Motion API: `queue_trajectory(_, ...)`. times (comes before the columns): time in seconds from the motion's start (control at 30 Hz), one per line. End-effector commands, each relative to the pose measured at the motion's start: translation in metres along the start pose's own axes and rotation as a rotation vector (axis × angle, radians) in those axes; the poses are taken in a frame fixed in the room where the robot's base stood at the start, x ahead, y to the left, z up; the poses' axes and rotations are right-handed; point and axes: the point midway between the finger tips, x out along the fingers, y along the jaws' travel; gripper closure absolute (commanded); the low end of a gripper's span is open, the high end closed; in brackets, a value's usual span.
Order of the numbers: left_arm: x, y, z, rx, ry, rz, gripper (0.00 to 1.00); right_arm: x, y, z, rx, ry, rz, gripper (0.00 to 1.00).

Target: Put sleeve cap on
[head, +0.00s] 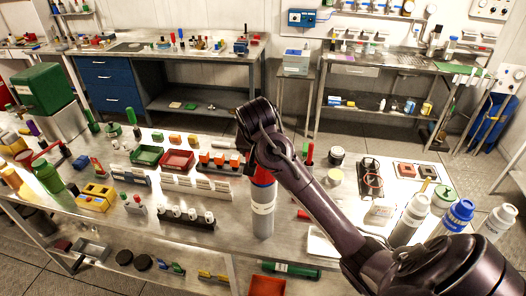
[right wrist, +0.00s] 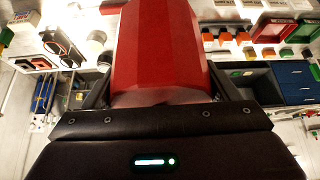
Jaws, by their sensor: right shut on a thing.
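My right gripper (head: 258,168) is shut on a red cap (head: 264,178), which it holds over the middle of the front bench. In the right wrist view the red faceted cap (right wrist: 165,50) fills the centre between the two dark fingers (right wrist: 162,92). A grey-white cylindrical sleeve (head: 263,212) stands upright on the bench directly below the cap. The cap's lower edge appears to meet the sleeve's top. I cannot tell whether it is seated or just above it. My right wrist and forearm hide part of the cap. My left gripper is not in view.
A rack of white parts (head: 195,187) and a dark rack with white-topped items (head: 187,218) stand left of the sleeve. Red (head: 178,160) and green trays (head: 147,155) lie behind. Blue-capped (head: 458,213) and white bottles stand at the right. Bare bench shows around the sleeve's foot.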

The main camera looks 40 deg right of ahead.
Motion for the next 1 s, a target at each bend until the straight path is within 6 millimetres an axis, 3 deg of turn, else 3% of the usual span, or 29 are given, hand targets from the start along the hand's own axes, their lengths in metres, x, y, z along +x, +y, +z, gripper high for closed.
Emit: queue_trajectory(1.0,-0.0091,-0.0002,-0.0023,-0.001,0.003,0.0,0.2,-0.0003,-0.0001,0.0,0.0,0.0,-0.001,0.44)
